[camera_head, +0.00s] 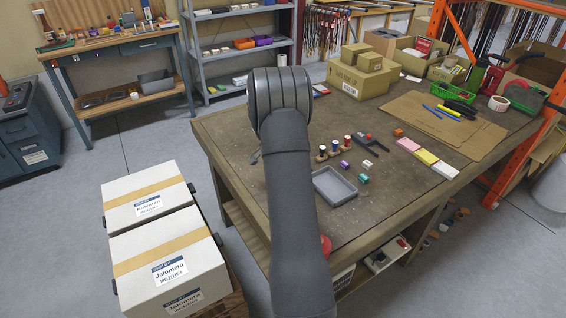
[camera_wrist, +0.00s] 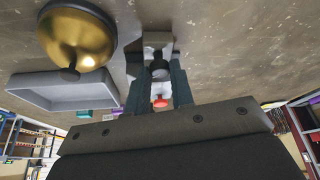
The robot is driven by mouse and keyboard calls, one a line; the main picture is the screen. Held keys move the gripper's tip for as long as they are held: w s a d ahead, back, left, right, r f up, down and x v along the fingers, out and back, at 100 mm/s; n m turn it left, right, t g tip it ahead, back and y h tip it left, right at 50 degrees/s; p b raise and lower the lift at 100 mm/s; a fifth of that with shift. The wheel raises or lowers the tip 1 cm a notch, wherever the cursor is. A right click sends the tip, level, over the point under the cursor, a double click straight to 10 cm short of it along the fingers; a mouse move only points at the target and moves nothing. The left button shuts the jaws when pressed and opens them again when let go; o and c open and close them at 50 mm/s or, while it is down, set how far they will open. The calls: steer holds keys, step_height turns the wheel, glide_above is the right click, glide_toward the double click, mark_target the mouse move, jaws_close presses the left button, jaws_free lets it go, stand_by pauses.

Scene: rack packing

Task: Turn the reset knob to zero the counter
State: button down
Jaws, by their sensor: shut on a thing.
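In the wrist view my gripper (camera_wrist: 159,72) has its two dark teal fingers closed in on a small dark round piece, which looks like the reset knob (camera_wrist: 160,70). A light grey block, perhaps the counter's body (camera_wrist: 156,40), lies just beyond the fingertips. A white part and a red disc (camera_wrist: 160,103) show between the fingers; I cannot tell what they belong to. No counter digits are visible. In the head view my own arm hides the gripper and the counter.
A brass dome with a dark knob, like a bell (camera_wrist: 78,38), and a grey tray (camera_wrist: 62,88) are close to the gripper in the wrist view. On the workbench (camera_head: 235,130), a row of small coloured-top pieces (camera_head: 335,147) stands right of my arm. Cardboard boxes (camera_head: 360,80) stand at the back.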

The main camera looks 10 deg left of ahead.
steer(key=m, duration=0.2)
steer(key=m+g+h, duration=0.1)
steer(key=m, duration=0.1)
steer(key=m+h, duration=0.1)
steer(key=m, duration=0.2)
steer(key=shift+w+a+g, duration=0.15)
steer(key=shift+a+g, duration=0.1)
steer(key=shift+g, duration=0.15)
stand_by(0.3)
steer(key=c, duration=1.5)
jaws_free()
steer(key=shift+c, duration=0.2)
steer(key=v, duration=1.7)
steer(key=shift+r, duration=0.2)
steer(key=shift+w, duration=0.15)
